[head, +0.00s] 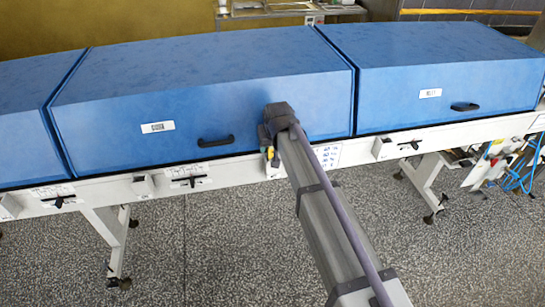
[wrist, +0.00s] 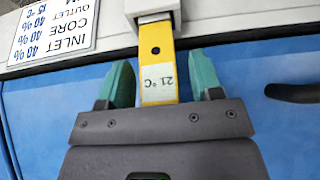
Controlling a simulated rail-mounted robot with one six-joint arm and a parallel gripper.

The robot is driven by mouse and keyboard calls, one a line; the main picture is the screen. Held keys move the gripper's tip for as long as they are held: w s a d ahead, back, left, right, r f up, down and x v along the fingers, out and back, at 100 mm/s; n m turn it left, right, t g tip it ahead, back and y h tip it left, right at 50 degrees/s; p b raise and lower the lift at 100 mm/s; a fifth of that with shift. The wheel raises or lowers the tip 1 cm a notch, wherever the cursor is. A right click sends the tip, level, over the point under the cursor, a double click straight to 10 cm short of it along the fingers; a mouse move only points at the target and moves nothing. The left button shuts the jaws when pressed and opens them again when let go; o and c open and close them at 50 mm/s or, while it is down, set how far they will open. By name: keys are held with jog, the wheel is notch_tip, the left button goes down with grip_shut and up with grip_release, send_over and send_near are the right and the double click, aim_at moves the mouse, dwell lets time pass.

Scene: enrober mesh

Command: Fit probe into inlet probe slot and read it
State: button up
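The yellow probe (wrist: 157,60) stands between my fingers in the wrist view, with its far end at a white block (wrist: 152,8) on the machine's rail. Its small display appears upside down and reads 21 °C. How deep it sits in the block is hidden. My gripper (wrist: 161,80) has teal fingers on both sides of the probe, with narrow gaps that look open. In the head view my gripper (head: 268,143) is at the front rail below the middle blue hood, and a bit of the yellow probe (head: 270,153) shows there. I cannot tell which slot this block is.
Blue hoods (head: 200,85) with black handles (head: 216,141) stand above the white rail (head: 110,187). Several black-levered fittings (head: 189,181) line it.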

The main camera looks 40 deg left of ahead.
jog(key=c, duration=0.9)
jog(key=shift+r, duration=0.1)
